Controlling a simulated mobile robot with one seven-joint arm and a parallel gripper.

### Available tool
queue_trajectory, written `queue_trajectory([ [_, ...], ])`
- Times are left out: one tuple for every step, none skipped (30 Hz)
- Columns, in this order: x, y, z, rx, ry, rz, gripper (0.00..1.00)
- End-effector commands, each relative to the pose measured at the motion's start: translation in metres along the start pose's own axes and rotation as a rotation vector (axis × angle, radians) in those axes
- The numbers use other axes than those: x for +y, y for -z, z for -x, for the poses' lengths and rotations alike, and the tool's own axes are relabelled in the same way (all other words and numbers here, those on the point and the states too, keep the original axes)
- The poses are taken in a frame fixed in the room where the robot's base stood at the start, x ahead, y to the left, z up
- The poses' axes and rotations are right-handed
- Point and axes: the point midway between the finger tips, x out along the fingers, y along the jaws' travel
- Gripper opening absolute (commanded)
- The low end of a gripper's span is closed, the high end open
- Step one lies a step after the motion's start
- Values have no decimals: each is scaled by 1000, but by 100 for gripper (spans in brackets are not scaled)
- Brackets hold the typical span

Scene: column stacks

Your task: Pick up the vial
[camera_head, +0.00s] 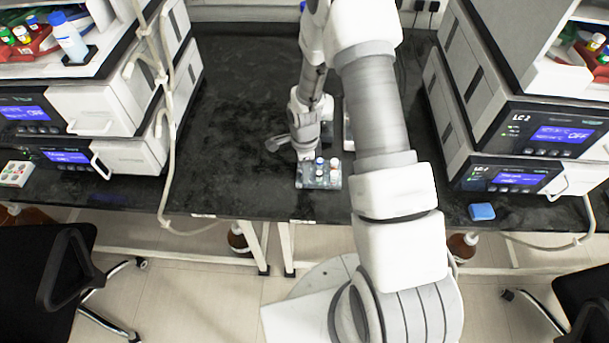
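A small grey rack (318,183) stands near the front edge of the dark bench, with a few small vials in it. My gripper (304,155) is over the back left part of the rack, pointing down. Its fingers are too small and too much hidden by my own wrist to tell whether they are open or hold a vial.
The dark bench (235,110) is clear left of the rack. Stacked instruments stand at left (110,110) and right (510,130). A hose (166,120) hangs beside the left stack. A blue block (481,211) lies at the right front edge. Black chairs (50,270) stand in front.

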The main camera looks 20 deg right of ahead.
Motion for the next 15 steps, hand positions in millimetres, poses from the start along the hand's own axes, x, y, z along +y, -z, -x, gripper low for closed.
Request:
queue_trajectory([
  [0,0,0,0,0,0,27],
  [0,0,0,0,0,0,22],
  [0,0,0,0,0,0,15],
  [0,0,0,0,0,0,9],
  [0,0,0,0,0,0,4],
  [0,0,0,0,0,0,0],
  [0,0,0,0,0,0,0],
  [0,0,0,0,0,0,0],
  [0,0,0,0,0,0,0],
  [0,0,0,0,0,0,0],
  [0,0,0,0,0,0,0],
  [0,0,0,0,0,0,0],
  [0,0,0,0,0,0,0],
  [0,0,0,0,0,0,0],
  [0,0,0,0,0,0,0],
])
